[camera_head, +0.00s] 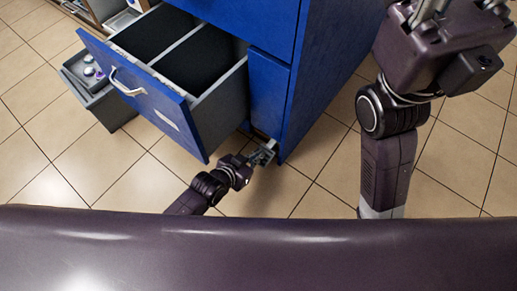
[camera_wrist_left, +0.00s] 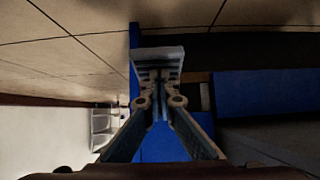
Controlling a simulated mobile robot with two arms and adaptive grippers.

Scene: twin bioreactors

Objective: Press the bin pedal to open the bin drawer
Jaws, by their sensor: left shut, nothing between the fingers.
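The blue bin drawer (camera_head: 180,118) stands pulled out of the blue cabinet (camera_head: 342,50) in the head view, with dark bins (camera_head: 188,57) inside and a light handle (camera_head: 124,84) on its front. My left gripper (camera_head: 266,152) is low near the floor, at the cabinet's bottom front corner, just right of the drawer. Its fingers are shut and empty, and also show in the left wrist view (camera_wrist_left: 158,62). I cannot make out the pedal; the cabinet base and my gripper may hide it. My right gripper (camera_head: 455,10) is high at the upper right, its fingertips cut off by the frame.
A grey open drawer or tray (camera_head: 88,86) with small round items is left of the bin drawer. Another open compartment (camera_head: 112,12) is at the top left. The tiled floor (camera_head: 115,165) is clear in front and to the right of the cabinet.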

